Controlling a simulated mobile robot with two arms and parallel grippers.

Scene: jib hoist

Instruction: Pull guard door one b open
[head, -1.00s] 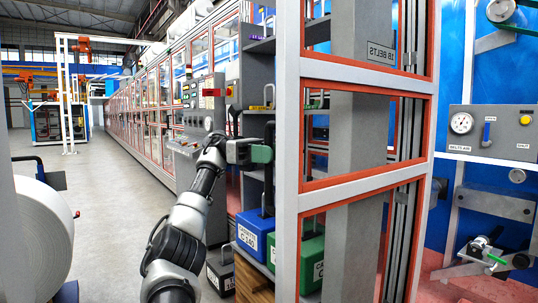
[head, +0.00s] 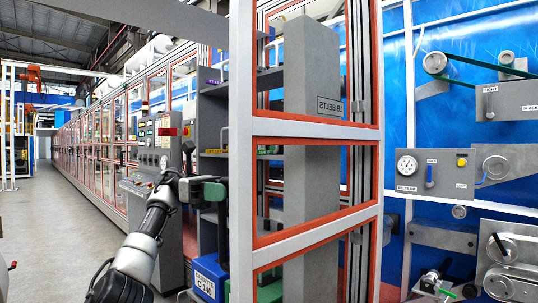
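The guard door (head: 305,129), a grey frame with orange-red trim and clear panes, stands large in the middle of the head view. It stands swung out, with the blue machine bay showing to its right. My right gripper is not in view.
A control panel (head: 157,143) and a long row of guarded machines stand to the left. Shelves with a blue case (head: 208,277) stand behind my gripper. A gauge panel (head: 436,174) and belt pulleys are at the right. The aisle floor (head: 60,235) at left is clear.

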